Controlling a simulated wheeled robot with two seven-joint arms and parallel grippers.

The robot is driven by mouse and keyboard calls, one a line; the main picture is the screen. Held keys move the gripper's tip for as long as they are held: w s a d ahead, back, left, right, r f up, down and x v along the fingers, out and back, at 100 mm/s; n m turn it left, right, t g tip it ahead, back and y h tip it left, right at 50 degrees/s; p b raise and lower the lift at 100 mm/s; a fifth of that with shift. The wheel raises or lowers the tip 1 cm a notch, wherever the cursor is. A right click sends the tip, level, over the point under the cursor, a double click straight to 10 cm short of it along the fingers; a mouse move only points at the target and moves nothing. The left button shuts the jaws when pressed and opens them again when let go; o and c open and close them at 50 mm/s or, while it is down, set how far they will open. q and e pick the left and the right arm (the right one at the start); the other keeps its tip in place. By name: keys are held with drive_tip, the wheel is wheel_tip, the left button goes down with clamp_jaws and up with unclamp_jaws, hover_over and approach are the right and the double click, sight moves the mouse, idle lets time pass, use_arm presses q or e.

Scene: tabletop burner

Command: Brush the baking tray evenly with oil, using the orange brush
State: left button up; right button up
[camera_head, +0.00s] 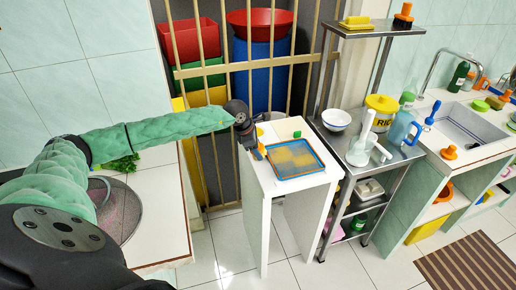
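My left gripper (256,148) reaches in from the left and points down at the table's left side, just left of the tray. A small orange piece (261,149), perhaps part of the orange brush, shows right at its fingertips. The gripper's dark body hides most of the fingers, so I cannot tell whether they are closed on it. My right gripper is not in view.
A green block (297,134) and a glass bowl (269,117) sit behind the tray on the white table (268,184). A metal shelf cart (332,137) with a white bowl (336,119), a yellow container (381,112) and a blue jug (400,129) stands close on the right. Bars with bins are behind.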

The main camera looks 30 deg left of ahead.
sight(262, 145)
use_arm(q)
drive_tip(key=c, duration=0.3)
drive_tip(key=shift+r+p, duration=0.5)
drive_tip(key=shift+r, duration=2.05)
drive_tip(key=shift+c, duration=0.2)
